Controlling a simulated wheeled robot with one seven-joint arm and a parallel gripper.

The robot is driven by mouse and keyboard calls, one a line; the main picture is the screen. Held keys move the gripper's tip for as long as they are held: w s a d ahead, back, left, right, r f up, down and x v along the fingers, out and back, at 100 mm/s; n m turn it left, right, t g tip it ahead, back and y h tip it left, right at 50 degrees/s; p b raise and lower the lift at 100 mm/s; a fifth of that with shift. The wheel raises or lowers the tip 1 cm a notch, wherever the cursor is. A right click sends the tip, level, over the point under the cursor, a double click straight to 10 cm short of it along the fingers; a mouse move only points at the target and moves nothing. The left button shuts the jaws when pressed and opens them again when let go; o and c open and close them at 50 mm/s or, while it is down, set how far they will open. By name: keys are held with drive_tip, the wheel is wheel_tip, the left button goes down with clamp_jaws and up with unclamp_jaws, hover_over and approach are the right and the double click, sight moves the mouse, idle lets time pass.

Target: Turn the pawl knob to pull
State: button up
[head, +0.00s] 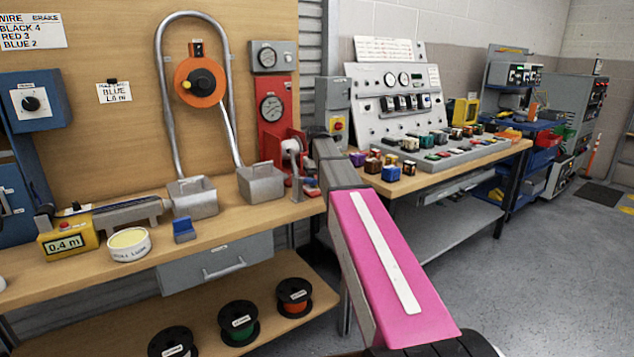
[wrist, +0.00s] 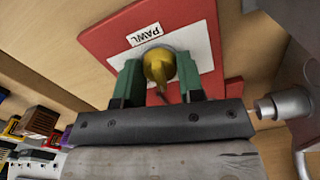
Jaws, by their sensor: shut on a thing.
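In the wrist view, the yellow pawl knob (wrist: 157,64) sits on a white face of a red plate (wrist: 100,44), beside a white label reading PAWL (wrist: 145,34). The green fingers of my gripper (wrist: 160,82) stand on either side of the knob and are shut on it. The knob's setting marks cannot be read. In the head view, a red unit (head: 281,148) stands at the right end of the wooden bench. My arm reaches toward it, and its grey end hides part of that area. The knob and fingers cannot be made out there.
A metal spool-like part (wrist: 284,104) is close to the right of my gripper in the wrist view. In the head view, a red gauge panel (head: 273,105) is on the board behind. Several coloured blocks (head: 390,168) stand on the right-hand table.

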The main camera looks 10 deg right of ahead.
drive_tip(key=m, duration=0.6)
idle(0.6)
drive_tip(key=o, duration=0.9)
wheel_tip(320, 180, up, 11)
drive_tip(key=shift+f, duration=0.1)
idle(0.3)
